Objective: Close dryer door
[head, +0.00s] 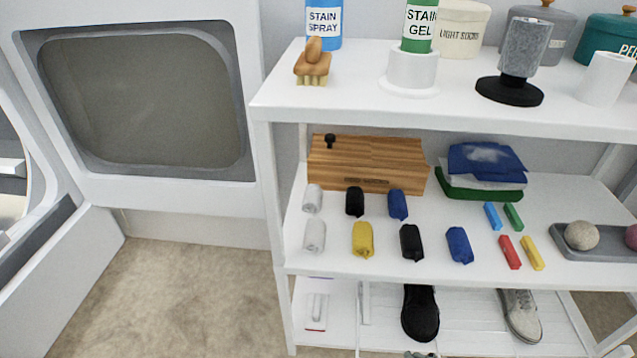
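The dryer door (215,195) is a white panel with a rounded dark grey window (140,100), at the upper left of the head view. It stands open, swung out from the white dryer body (65,270) at the left edge. Part of the dryer's round opening (12,190) shows at the far left; most of the dryer is out of frame. The door's right edge is close to the shelf unit's left side. Neither of my grippers can be made out, and nothing is seen touching the door.
A white shelf unit (400,118) fills the right side. It holds stain bottles, canisters, a wooden box (365,165), several small rolls, folded cloths and shoes (420,315). Beige floor (170,300) is clear below the door. A small grey thing at the bottom edge is unclear.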

